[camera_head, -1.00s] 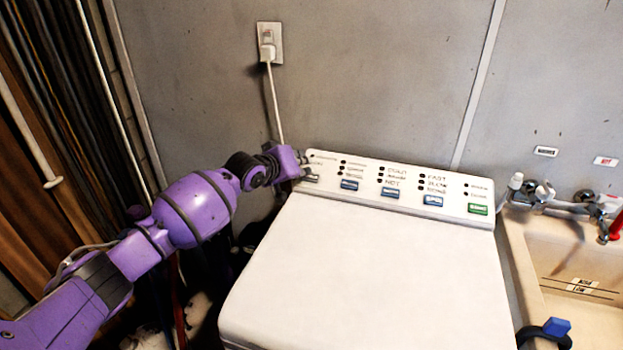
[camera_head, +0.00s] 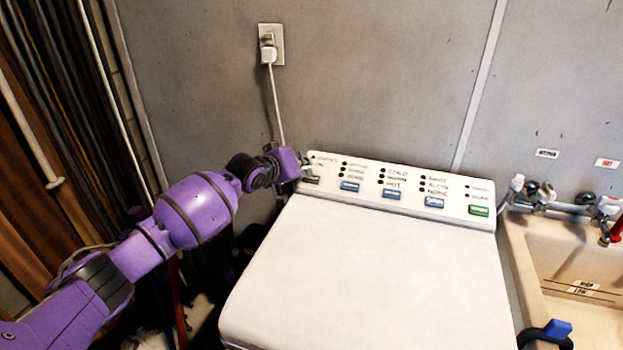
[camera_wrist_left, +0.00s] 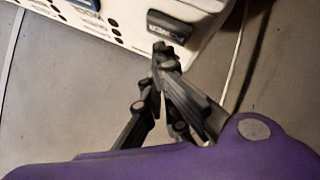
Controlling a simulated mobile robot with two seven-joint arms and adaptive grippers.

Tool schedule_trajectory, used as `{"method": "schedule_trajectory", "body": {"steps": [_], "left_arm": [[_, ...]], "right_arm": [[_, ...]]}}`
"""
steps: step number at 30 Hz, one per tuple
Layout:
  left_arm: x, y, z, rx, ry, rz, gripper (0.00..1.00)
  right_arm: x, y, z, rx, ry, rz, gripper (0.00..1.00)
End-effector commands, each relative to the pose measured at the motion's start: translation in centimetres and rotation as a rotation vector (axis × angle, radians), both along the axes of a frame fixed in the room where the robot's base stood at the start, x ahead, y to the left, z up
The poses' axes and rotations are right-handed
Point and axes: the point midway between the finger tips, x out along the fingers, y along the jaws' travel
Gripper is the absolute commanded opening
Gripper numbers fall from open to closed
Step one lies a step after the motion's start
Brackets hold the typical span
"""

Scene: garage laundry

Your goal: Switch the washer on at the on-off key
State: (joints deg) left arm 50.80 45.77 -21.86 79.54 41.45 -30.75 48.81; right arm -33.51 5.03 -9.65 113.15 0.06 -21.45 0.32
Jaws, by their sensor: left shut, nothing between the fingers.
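The white washer (camera_head: 370,275) stands in the middle, its lid closed and its control panel (camera_head: 409,203) along the back edge. The dark on-off key (camera_head: 312,180) is at the panel's left end; it also shows in the left wrist view as a dark grey key (camera_wrist_left: 170,27) with light lettering. My left gripper (camera_head: 306,167) is at the panel's left end, beside this key. In the left wrist view my left gripper (camera_wrist_left: 166,55) is shut and empty, its fingertips just short of the key's edge. I cannot tell whether they touch the panel.
Blue keys (camera_head: 391,193) and a green key (camera_head: 479,210) sit further right on the panel. A plugged-in outlet (camera_head: 270,45) with a hanging cord is on the wall behind. A sink (camera_head: 572,265) with taps stands at the right. The lid top is clear.

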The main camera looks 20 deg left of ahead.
Motion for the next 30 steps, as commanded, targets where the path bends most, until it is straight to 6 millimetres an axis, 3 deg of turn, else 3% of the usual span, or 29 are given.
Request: {"method": "schedule_trajectory", "body": {"steps": [30], "left_arm": [[0.35, 0.0, -0.79, 0.0, 0.0, 0.0, 0.0]], "right_arm": [[-0.19, -0.01, -0.28, 0.001, 0.004, -0.004, 0.4]]}}
